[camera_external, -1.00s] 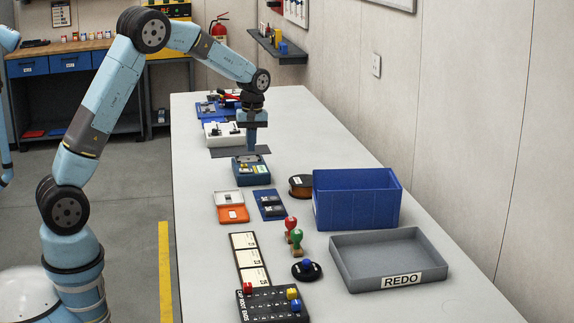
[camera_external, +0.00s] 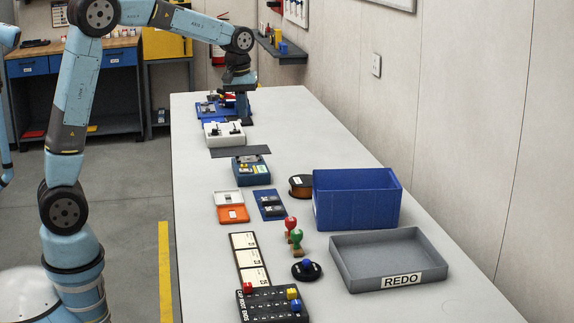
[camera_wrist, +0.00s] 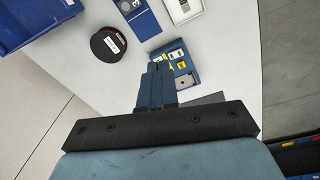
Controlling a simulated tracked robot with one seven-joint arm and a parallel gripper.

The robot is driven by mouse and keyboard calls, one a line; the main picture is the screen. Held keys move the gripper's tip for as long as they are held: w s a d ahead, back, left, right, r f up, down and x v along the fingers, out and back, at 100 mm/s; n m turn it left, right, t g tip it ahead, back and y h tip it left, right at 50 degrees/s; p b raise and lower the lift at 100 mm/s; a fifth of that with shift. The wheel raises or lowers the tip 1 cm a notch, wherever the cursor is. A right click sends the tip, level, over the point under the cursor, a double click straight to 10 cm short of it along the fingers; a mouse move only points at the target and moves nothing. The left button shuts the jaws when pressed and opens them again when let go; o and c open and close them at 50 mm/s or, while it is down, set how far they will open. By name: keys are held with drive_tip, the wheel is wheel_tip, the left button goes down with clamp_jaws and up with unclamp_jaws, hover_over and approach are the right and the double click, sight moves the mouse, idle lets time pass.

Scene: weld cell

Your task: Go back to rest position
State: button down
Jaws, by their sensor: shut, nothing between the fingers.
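My gripper (camera_external: 242,119) hangs over the far part of the long grey table, beside the white block with black pieces (camera_external: 224,133). In the wrist view my gripper (camera_wrist: 157,70) shows its fingers together with nothing between them. Below its fingertips in that view is the blue box with yellow labels (camera_wrist: 178,60). The same blue box (camera_external: 251,171) stands nearer the camera than my gripper in the external view, apart from it.
A blue bin (camera_external: 357,205), a grey REDO tray (camera_external: 352,275) and a dark round reel (camera_external: 300,186) stand on the right. Stamps (camera_external: 296,240), an orange and white case (camera_external: 233,214) and a black peg board (camera_external: 262,310) lie nearer. A wall shelf (camera_external: 283,50) is at the back.

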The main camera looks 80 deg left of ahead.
drive_tip(key=s+d+r+m+t, duration=0.1)
drive_tip(key=s+d+r+m, duration=0.25)
drive_tip(key=s+d, duration=0.4)
drive_tip(key=s+d+r+m+t, duration=0.2)
drive_tip(key=s+d+r+m, duration=0.15)
drive_tip(key=s+d, duration=0.4)
drive_tip(key=s+d+f+m+t, duration=0.1)
drive_tip(key=s+d+f+m, duration=0.1)
drive_tip(key=s, duration=0.5)
drive_tip(key=s+d+f+m, duration=0.2)
drive_tip(key=s+d+m, duration=0.3)
drive_tip(key=s+d, duration=0.2)
drive_tip(key=shift+s+d+t, duration=0.15)
drive_tip(key=shift+d+t, duration=0.05)
drive_tip(key=shift+t, duration=0.2)
drive_tip(key=shift+f+m, duration=0.1)
drive_tip(key=shift+m, duration=0.2)
